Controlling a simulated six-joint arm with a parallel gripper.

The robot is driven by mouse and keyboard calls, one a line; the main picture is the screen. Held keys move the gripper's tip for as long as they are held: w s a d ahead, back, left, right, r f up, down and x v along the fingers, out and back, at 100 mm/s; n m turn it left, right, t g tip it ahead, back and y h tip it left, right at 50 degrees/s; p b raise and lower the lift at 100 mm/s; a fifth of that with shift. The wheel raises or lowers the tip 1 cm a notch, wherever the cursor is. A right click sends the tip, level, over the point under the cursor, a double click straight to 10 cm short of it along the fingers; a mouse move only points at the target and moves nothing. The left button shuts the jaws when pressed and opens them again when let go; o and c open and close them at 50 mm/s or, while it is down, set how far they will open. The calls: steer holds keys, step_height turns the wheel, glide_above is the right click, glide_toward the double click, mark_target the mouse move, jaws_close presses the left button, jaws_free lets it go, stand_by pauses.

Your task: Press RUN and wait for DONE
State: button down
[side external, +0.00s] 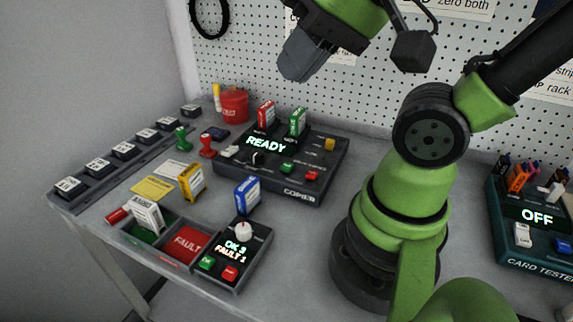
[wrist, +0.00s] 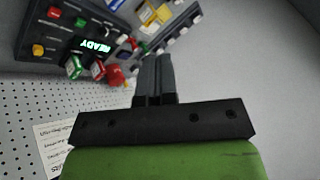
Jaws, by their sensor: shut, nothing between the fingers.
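The dark copier (side external: 295,190) stands on the bench and its display (side external: 266,145) reads READY. A red card (side external: 265,114) and a green card (side external: 297,121) stand upright at its back edge. Its front has a green button (side external: 286,167), a red button (side external: 312,175) and a yellow one (side external: 330,144); their small labels are unreadable, so I cannot tell which is RUN. No DONE shows. My gripper (side external: 293,74) is shut and empty, raised above and behind the copier, touching nothing. In the wrist view the shut fingers (wrist: 155,62) show with the copier (wrist: 68,20) at upper left.
A tray (side external: 160,243) with a white card and a red FAULT bin stands front left, beside a counter box (side external: 243,252) reading OK 3, FAULT 1. Yellow and blue cards stand between. A card tester (side external: 525,250) at right reads OFF. A red pot (side external: 235,106) is behind; pegboard backs the bench.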

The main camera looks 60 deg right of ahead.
steer(key=w+d+f+m+g+y, duration=0.1)
steer(key=w+d+f+m+g, duration=0.2)
steer(key=m, duration=0.5)
steer(key=m+t+y, duration=0.2)
steer(key=m+t, duration=0.2)
steer(key=m, duration=2)
glide_above(287, 164)
step_height(287, 164, down, 12)
steer(key=shift+f, duration=4.4)
steer(key=shift+f, duration=0.15)
steer(key=shift+f, duration=0.25)
